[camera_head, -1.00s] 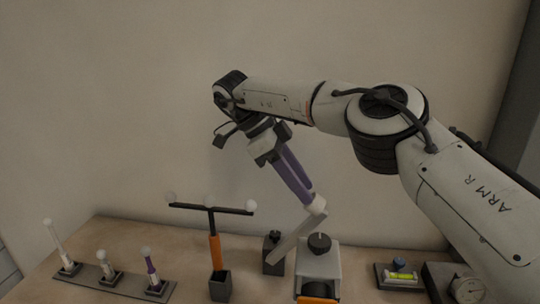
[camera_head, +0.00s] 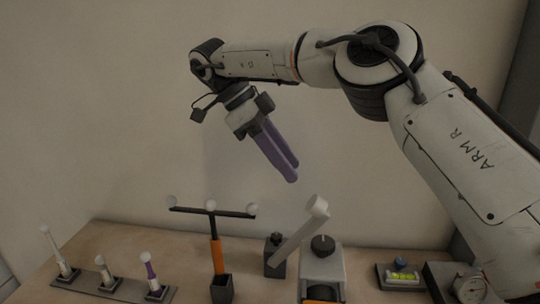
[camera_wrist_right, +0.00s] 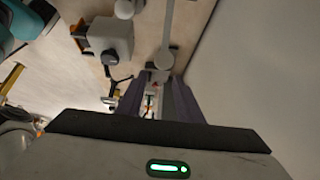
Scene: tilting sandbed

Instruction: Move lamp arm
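The lamp arm is a pale bar (camera_head: 297,233) with a short white cylinder at its upper end. It rises to the right, tilted, from a dark block (camera_head: 274,262) on the table. My right gripper (camera_head: 291,175) has long purple fingers and hangs above and left of the lamp arm's upper end, apart from it. In the right wrist view, a gap shows between the purple fingers (camera_wrist_right: 157,98), with nothing held. A pale bar with a round end (camera_wrist_right: 167,35), which looks like the lamp arm, lies beyond them. My left gripper is not in view.
A pale box with a dark knob (camera_head: 322,262) stands just right of the lamp arm. A T-shaped stand with an orange post (camera_head: 217,255) is on the left, beside a rack of small pegs (camera_head: 104,282). A level (camera_head: 402,275) and a dial (camera_head: 468,287) are right. The wall is behind.

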